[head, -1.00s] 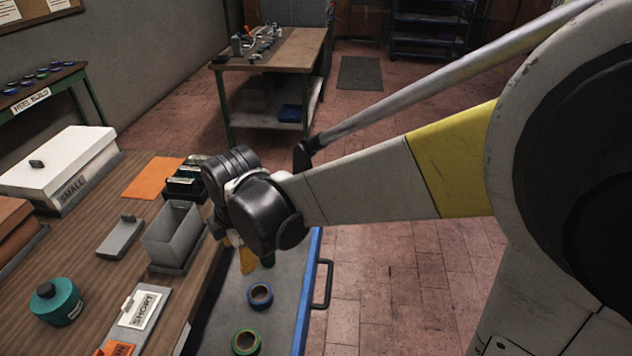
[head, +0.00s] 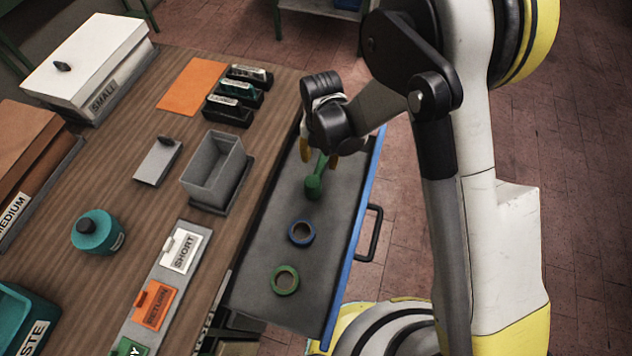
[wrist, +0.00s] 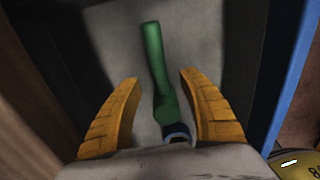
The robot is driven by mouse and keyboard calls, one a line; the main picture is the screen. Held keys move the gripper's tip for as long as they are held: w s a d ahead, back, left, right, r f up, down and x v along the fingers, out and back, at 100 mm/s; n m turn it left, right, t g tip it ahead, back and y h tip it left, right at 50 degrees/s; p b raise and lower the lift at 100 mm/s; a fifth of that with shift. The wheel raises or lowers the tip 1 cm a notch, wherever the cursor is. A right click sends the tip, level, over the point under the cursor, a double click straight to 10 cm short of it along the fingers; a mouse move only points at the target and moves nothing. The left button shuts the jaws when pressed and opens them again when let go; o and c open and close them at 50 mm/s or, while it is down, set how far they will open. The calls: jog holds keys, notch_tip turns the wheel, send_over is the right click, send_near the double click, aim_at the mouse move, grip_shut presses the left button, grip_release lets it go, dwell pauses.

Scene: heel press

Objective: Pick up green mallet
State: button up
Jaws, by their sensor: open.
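The green mallet (head: 314,184) lies in the open grey drawer (head: 258,281), toward its far end. My gripper (head: 320,155) is over the drawer at the mallet, its yellow fingers pointing down. In the wrist view the mallet (wrist: 155,72) lies lengthwise between the two open yellow fingers of my gripper (wrist: 160,105). There are gaps on both sides, and neither finger touches it. The lower end of the mallet is partly hidden by the gripper body in the wrist view.
A blue tape roll (head: 301,233) and a green tape roll (head: 285,280) lie nearer in the drawer. The drawer has a blue front edge and a black handle (head: 371,233). The wooden bench (head: 150,190) at left holds a grey box (head: 215,168) beside the drawer.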

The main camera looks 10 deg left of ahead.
aim_at(320, 167)
notch_tip(320, 167, down, 5)
jog(key=shift+f+b, duration=0.2)
jog(key=shift+b, duration=0.95)
jog(key=shift+r, duration=0.1)
grip_shut()
